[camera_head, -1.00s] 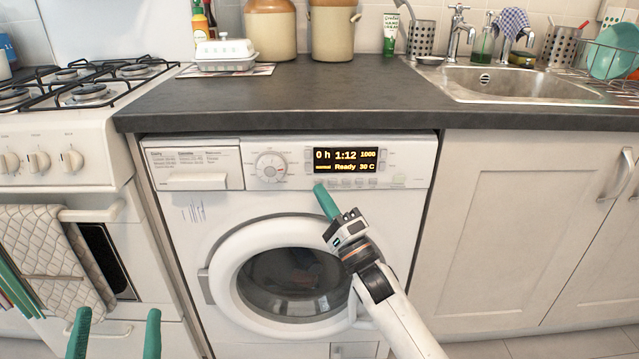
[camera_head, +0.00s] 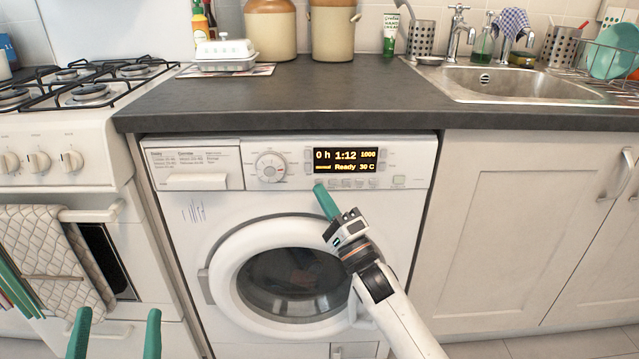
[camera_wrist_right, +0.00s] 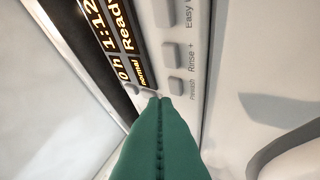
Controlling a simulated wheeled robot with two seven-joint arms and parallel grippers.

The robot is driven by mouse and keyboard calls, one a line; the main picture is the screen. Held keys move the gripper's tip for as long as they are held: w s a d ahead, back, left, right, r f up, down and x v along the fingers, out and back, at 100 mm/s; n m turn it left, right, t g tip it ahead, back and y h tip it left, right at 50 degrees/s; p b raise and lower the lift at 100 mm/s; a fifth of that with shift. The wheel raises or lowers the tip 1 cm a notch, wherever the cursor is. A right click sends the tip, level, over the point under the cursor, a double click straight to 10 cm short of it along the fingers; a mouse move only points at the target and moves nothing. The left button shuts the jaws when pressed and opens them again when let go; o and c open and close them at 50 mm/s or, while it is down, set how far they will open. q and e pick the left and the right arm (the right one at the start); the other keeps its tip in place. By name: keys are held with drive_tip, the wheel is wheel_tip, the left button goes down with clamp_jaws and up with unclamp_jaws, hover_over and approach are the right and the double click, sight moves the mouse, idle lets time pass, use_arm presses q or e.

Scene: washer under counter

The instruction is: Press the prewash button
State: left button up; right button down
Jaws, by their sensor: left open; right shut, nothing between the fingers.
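The washing machine (camera_head: 208,215) stands under the counter, its lit display (camera_head: 345,160) reading 1:12 and Ready. In the right wrist view, the small grey prewash button (camera_wrist_right: 176,85) has its label beside it. My right gripper (camera_head: 319,187) is shut and empty, its green fingertips at the panel just below the display's left end. In the right wrist view, the fingertips (camera_wrist_right: 161,99) are right beside the prewash button, at its lower left. I cannot tell whether they touch the panel. My left gripper (camera_head: 117,315) is open and empty at the bottom left, away from the machine.
In the right wrist view, the Rinse + button (camera_wrist_right: 171,53) is the neighbour of the prewash button. The round dial (camera_head: 270,166) is left of the display. The dark counter (camera_head: 330,95) overhangs the panel. The stove (camera_head: 60,150) stands left, a cupboard (camera_head: 515,215) right.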

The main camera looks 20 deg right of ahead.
drive_tip(key=shift+w+d+r, duration=0.1)
drive_tip(key=shift+w, duration=0.15)
use_arm(q)
drive_tip(key=shift+w+f+g, duration=0.35)
drive_tip(key=shift+f+g, duration=0.05)
drive_tip(key=shift+f, duration=0.05)
use_arm(e)
drive_tip(key=shift+w, duration=0.1)
drive_tip(key=shift+w, duration=0.15)
drive_tip(key=shift+s+p, duration=0.3)
drive_tip(key=shift+p, duration=0.15)
use_arm(q)
drive_tip(key=shift+w+a+f+g+y, duration=0.1)
drive_tip(key=shift+w+f+g+y, duration=0.15)
drive_tip(key=shift+f+g, duration=0.35)
drive_tip(key=shift+w+d+f+g+y, duration=0.1)
drive_tip(key=shift+w+f+g+y, duration=0.2)
drive_tip(key=shift+f, duration=0.35)
drive_tip(key=shift+w+a+f+g+y, duration=0.15)
drive_tip(key=shift+w+f+g, duration=0.1)
drive_tip(key=shift+f+g, duration=0.4)
use_arm(e)
drive_tip(key=shift+s, duration=0.3)
use_arm(q)
drive_tip(key=shift+p, duration=0.3)
